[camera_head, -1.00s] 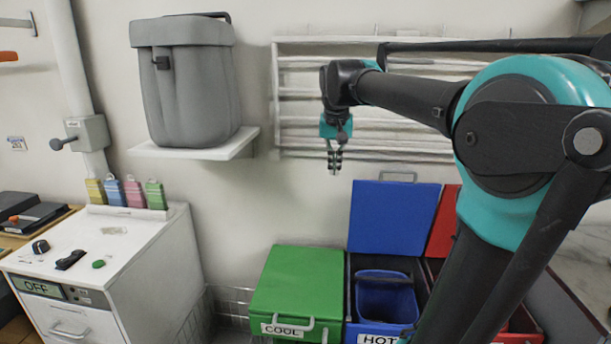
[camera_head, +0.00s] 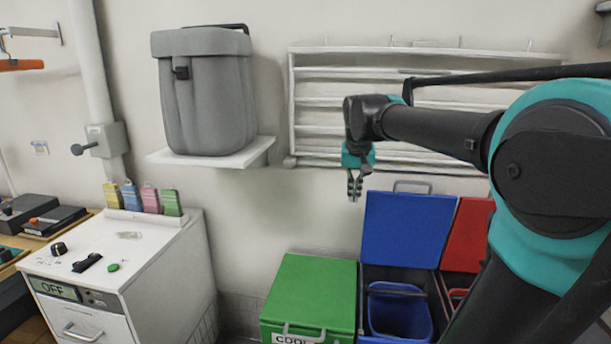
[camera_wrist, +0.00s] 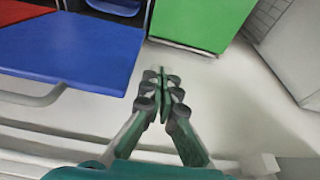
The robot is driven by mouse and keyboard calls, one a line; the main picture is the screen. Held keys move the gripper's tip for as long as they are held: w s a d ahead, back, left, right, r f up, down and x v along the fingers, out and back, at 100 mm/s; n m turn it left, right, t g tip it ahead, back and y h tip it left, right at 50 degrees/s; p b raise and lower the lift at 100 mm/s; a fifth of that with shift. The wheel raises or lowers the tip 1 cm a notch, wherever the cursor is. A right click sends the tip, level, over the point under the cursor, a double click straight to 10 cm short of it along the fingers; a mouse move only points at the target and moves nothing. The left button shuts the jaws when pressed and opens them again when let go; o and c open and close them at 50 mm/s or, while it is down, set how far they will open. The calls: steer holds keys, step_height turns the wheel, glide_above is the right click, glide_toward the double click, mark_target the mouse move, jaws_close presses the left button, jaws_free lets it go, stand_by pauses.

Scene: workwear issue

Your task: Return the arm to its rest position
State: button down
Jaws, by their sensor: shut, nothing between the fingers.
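My gripper (camera_head: 355,188) hangs from the teal and black arm in the head view, fingers pointing down, in front of the wall below the white slatted rack. In the wrist view my gripper (camera_wrist: 163,85) is shut with its fingertips together and nothing between them. It is above and in front of the raised blue lid (camera_head: 405,230), apart from it as far as I can tell. In the wrist view the blue lid (camera_wrist: 65,50) lies to the left of the fingers.
The white slatted rack (camera_head: 320,118) is on the wall behind the arm. A grey bin (camera_head: 205,95) stands on a white shelf (camera_head: 240,155). The green COOL box (camera_head: 310,295) is closed. The blue box holds a blue bucket (camera_head: 400,312). A red lid (camera_head: 467,235) stands right. A white cabinet (camera_head: 160,255) reads OFF.

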steer(key=s+d+f+n, duration=0.1)
steer(key=s+d+f, duration=0.1)
steer(key=s+f, duration=0.7)
steer(key=s+d+f+t, duration=0.1)
steer(key=s+d+f, duration=0.1)
steer(key=s+f, duration=0.8)
step_height(320, 180, down, 8)
steer(key=shift+f+n, duration=0.15)
steer(key=shift+n, duration=0.25)
